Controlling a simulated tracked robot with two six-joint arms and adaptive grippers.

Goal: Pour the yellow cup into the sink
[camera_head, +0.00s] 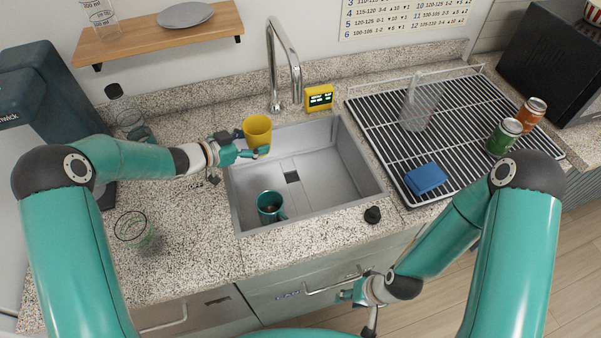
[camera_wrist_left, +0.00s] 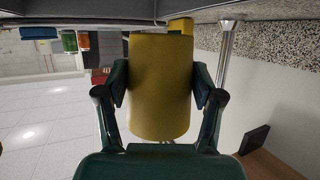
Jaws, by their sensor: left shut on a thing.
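The yellow cup (camera_head: 257,133) is held by my left gripper (camera_head: 248,150) above the back left part of the sink (camera_head: 318,190). The cup looks about upright in the head view, with its opening up; its contents cannot be made out. In the left wrist view the yellow cup (camera_wrist_left: 160,85) fills the space between the two fingers of my left gripper (camera_wrist_left: 160,98), which are shut on its sides. My right gripper (camera_head: 357,292) is low in front of the cabinet, near a drawer handle, away from the cup; its fingers are too small to judge.
A teal mug (camera_head: 269,205) stands in the sink's front left. The tap (camera_head: 285,65) rises behind the sink, beside a yellow timer (camera_head: 319,98). A drying rack (camera_head: 385,130) at right bears a clear jug, blue sponge (camera_head: 426,178) and two cans. A glass (camera_head: 133,231) stands front left.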

